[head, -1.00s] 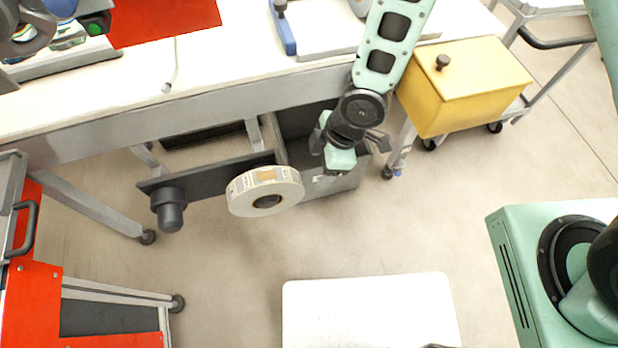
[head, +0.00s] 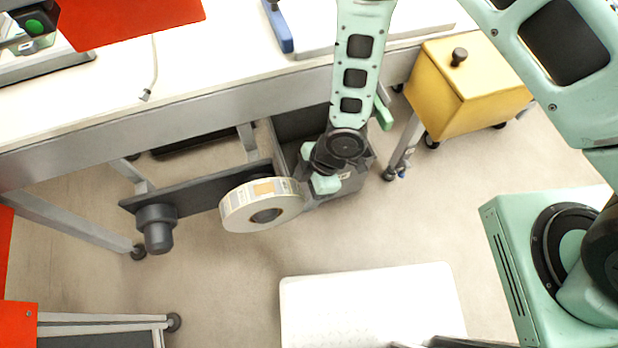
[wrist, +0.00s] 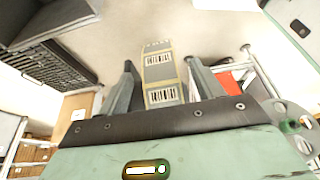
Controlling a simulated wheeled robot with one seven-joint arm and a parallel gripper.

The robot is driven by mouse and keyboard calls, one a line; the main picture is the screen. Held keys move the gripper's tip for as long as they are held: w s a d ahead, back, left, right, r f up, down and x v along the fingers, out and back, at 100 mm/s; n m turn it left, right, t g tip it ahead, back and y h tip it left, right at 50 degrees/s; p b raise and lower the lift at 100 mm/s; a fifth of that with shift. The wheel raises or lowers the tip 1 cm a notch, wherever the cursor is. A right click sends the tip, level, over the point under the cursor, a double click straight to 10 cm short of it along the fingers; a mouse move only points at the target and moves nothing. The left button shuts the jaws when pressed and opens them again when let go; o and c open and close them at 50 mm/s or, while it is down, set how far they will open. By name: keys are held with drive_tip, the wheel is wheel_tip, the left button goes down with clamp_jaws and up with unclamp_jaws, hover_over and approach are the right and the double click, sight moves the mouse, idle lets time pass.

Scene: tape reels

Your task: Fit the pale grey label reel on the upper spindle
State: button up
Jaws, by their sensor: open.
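A pale label reel (head: 244,212) with printed labels around its rim and a dark hub faces the camera near one end of a dark bar (head: 205,188) below the table. What carries the reel behind is hidden. A bare dark round spindle (head: 157,230) projects near the bar's left end. My gripper (head: 306,193) is at the reel's right side, its fingertips partly hidden in the head view. In the wrist view the open fingers (wrist: 161,66) stand either side of the reel's barcoded rim (wrist: 160,73); I cannot tell whether they touch it.
The table (head: 110,120) overhangs the bar, with a dark open bin (head: 355,183) behind my gripper. A yellow box (head: 470,85) is at the right. A white-topped surface (head: 370,305) stands in front. Red cabinet parts (head: 20,325) are at lower left; floor between is clear.

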drive_tip(key=shift+x, duration=2)
